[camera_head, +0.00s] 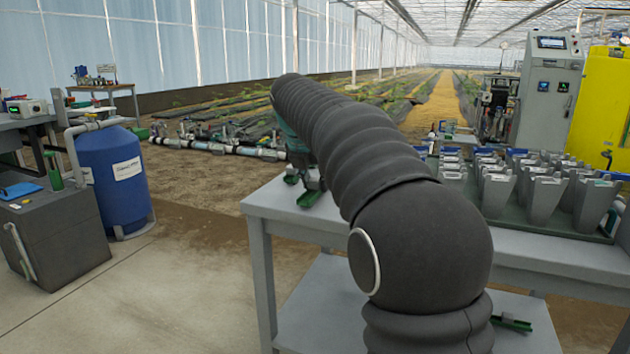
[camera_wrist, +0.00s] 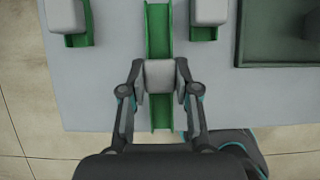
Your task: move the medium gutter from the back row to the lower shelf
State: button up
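In the wrist view a long green gutter (camera_wrist: 160,115) lies on the grey bench top, a grey block (camera_wrist: 160,77) on it. My gripper (camera_wrist: 160,72) has a finger against each side of this block and appears shut on it. I see no clear lift off the bench. Two other green gutters with grey blocks, one at the left (camera_wrist: 77,40) and one at the right (camera_wrist: 204,33), are partly cut off by the top edge. In the head view my arm hides the gripper and most of the gutters. The lower shelf (camera_head: 322,305) shows below the bench top.
A green piece (camera_head: 511,322) lies on the lower shelf at the right. A tray of several grey tapered holders (camera_head: 545,200) covers the bench's right part; a dark tray (camera_wrist: 275,55) shows in the wrist view. A blue tank (camera_head: 115,180) stands at the left, with open floor between.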

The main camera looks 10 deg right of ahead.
jog(key=o, duration=0.4)
jog(key=shift+r, duration=0.1)
jog(key=p+v, duration=0.3)
jog(key=v, duration=0.9)
